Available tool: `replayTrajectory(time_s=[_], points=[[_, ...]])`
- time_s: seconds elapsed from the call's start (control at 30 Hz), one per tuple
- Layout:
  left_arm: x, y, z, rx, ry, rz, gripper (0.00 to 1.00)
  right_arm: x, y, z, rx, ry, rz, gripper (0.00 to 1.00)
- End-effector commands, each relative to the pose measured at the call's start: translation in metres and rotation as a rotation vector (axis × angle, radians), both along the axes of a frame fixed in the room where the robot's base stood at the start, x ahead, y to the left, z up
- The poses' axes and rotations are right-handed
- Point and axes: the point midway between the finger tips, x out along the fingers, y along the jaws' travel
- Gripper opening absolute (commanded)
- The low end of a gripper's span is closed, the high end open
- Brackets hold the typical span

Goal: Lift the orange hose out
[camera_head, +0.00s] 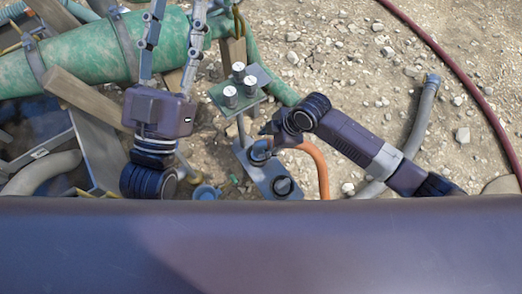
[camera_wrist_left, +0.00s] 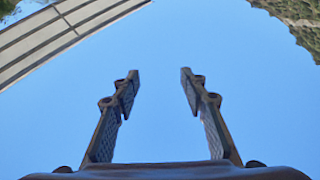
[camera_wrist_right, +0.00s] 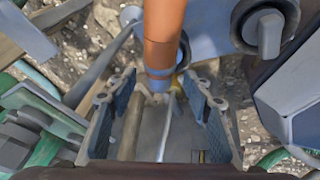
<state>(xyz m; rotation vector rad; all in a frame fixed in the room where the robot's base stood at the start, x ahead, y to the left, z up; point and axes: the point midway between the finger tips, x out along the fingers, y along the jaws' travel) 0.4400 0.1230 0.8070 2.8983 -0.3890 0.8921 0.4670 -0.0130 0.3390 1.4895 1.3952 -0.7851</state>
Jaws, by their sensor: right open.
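The orange hose (camera_head: 319,165) curves in the head view, just right of a grey-blue plate with round fittings (camera_head: 268,174). In the right wrist view the orange hose (camera_wrist_right: 164,35) comes down from the top, ending in a blue-grey collar at the gap between the fingertips. My right gripper (camera_head: 268,135) is open at the hose's end; its fingers (camera_wrist_right: 158,88) stand either side of the collar. Whether they touch it I cannot tell. My left gripper (camera_head: 172,45) is raised and open, with only sky between its fingers (camera_wrist_left: 160,76).
A thick green pipe (camera_head: 85,55) and wooden planks (camera_head: 85,97) crowd the left. A green block with white-topped knobs (camera_head: 238,88) stands beside my right gripper. A grey hose (camera_head: 422,115) and a dark red hose (camera_head: 465,80) lie on the stony ground at right.

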Motion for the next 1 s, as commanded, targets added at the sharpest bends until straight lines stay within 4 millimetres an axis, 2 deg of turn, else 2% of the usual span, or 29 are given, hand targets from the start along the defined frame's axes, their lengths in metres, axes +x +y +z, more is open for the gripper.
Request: replayTrajectory(time_s=[0.2, 0.47, 0.87, 1.0], points=[[-0.012, 0.001, 0.015, -0.025, -0.087, -0.005, 0.4, 0.001, 0.004, -0.007, 0.002, -0.001, 0.001, 0.46], [-0.013, 0.002, 0.017, -0.027, -0.093, -0.005, 0.4, 0.001, 0.004, -0.007, 0.001, -0.001, 0.001, 0.45], [-0.013, 0.002, 0.017, -0.026, -0.093, -0.004, 0.4, 0.001, 0.003, -0.007, 0.0, -0.001, 0.0, 0.01], [-0.013, 0.002, 0.016, -0.026, -0.093, -0.004, 0.4, 0.001, 0.003, -0.007, 0.0, -0.001, 0.0, 0.0]])
